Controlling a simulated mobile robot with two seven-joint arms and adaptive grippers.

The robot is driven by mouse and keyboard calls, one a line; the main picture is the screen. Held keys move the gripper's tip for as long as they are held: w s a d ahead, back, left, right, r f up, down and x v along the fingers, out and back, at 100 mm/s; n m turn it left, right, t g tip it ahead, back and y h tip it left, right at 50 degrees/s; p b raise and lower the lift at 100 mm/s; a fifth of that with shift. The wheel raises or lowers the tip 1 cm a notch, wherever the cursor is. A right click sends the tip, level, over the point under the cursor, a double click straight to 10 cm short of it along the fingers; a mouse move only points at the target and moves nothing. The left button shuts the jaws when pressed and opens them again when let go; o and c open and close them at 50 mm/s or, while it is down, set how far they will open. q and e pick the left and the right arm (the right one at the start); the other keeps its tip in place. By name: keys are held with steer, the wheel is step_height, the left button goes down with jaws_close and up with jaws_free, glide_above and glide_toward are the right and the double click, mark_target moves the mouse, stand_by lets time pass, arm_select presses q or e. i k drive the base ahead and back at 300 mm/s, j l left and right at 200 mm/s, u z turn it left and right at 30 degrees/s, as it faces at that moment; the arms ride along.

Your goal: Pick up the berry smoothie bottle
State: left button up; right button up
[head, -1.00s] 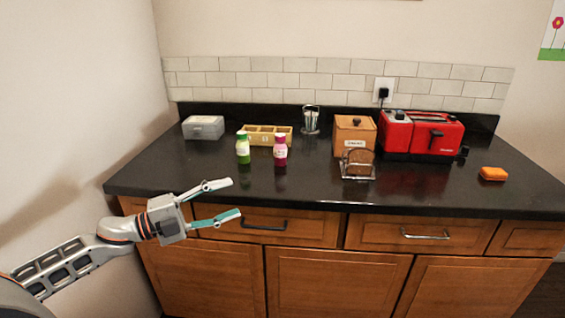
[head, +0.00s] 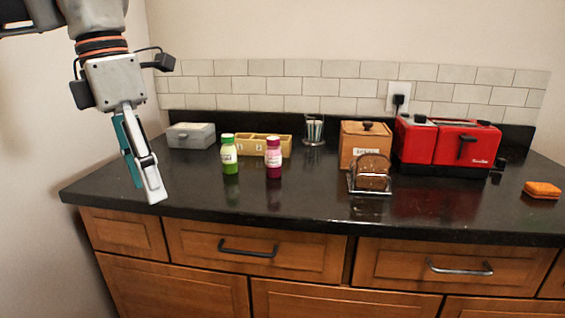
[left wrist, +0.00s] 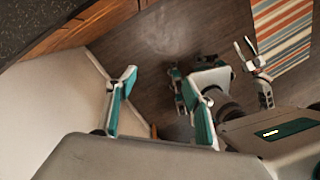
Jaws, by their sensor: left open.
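My left gripper (head: 146,194) hangs pointing down at the counter's left end, well left of both bottles. It is open and empty. In the left wrist view its two teal fingers (left wrist: 160,100) are apart with nothing between them, and no bottle shows there. My right gripper is not in the head view; an arm and gripper-like part in the wrist view is unclear.
Behind the bottles is a yellow divided box (head: 264,146). A grey box (head: 190,135) stands at the back left. A toast rack (head: 369,175), a wooden box (head: 365,143), a red toaster (head: 466,147) and an orange sponge (head: 542,190) are to the right. The front counter is clear.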

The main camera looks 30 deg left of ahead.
mark_target(273, 153)
steer(key=i, duration=1.35)
